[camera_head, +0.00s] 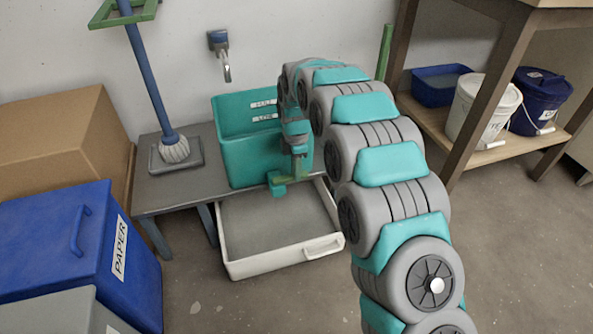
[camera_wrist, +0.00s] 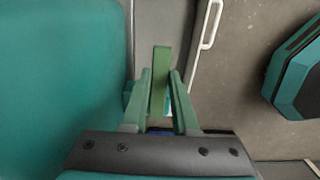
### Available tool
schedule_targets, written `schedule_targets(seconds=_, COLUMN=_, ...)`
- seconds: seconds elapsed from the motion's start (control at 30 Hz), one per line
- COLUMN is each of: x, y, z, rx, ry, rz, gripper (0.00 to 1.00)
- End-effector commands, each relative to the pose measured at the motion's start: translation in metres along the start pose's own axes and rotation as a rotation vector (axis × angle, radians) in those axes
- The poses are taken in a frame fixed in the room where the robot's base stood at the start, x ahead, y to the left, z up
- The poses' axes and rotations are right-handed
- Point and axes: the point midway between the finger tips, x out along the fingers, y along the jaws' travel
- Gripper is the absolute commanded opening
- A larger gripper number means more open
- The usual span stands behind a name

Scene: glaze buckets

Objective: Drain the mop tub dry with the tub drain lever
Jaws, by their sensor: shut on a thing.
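The teal mop tub (camera_head: 240,160) stands on a low grey bench, with two white labels on its inner back wall. A teal drain fitting (camera_head: 278,186) sticks out low at its front. The green tub drain lever (camera_wrist: 160,70) shows between my fingers in the wrist view. My gripper (camera_wrist: 160,90) is shut on this lever, just in front of the tub's wall. In the head view my arm partly covers the gripper and the tub's right side. Whether any water is in the tub cannot be seen.
A white-rimmed catch tray (camera_head: 270,268) with a handle sits on the floor below the fitting. A mop (camera_head: 172,145) stands on the bench at left. A blue paper bin (camera_head: 70,250) and cardboard box (camera_head: 65,140) are further left. A shelf (camera_head: 500,150) with buckets is at right.

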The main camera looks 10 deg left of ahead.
Motion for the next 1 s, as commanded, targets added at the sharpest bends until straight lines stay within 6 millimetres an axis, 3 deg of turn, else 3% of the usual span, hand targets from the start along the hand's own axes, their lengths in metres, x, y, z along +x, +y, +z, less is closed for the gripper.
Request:
schedule_targets(seconds=0.47, x=-0.0010, y=0.0020, z=0.0000, rx=-0.016, ry=0.000, rz=0.004, gripper=0.00)
schedule_targets(seconds=0.5, x=-0.0010, y=0.0020, z=0.0001, rx=-0.016, ry=0.000, rz=0.004, gripper=0.28)
schedule_targets(seconds=0.7, x=-0.0006, y=0.0016, z=0.0000, rx=-0.016, ry=0.000, rz=0.003, gripper=0.50)
schedule_targets(seconds=0.77, x=-0.0004, y=0.0014, z=0.0000, rx=-0.015, ry=0.000, rz=0.002, gripper=0.57)
schedule_targets(seconds=1.0, x=-0.0003, y=0.0012, z=0.0000, rx=-0.015, ry=0.000, rz=0.001, gripper=0.57)
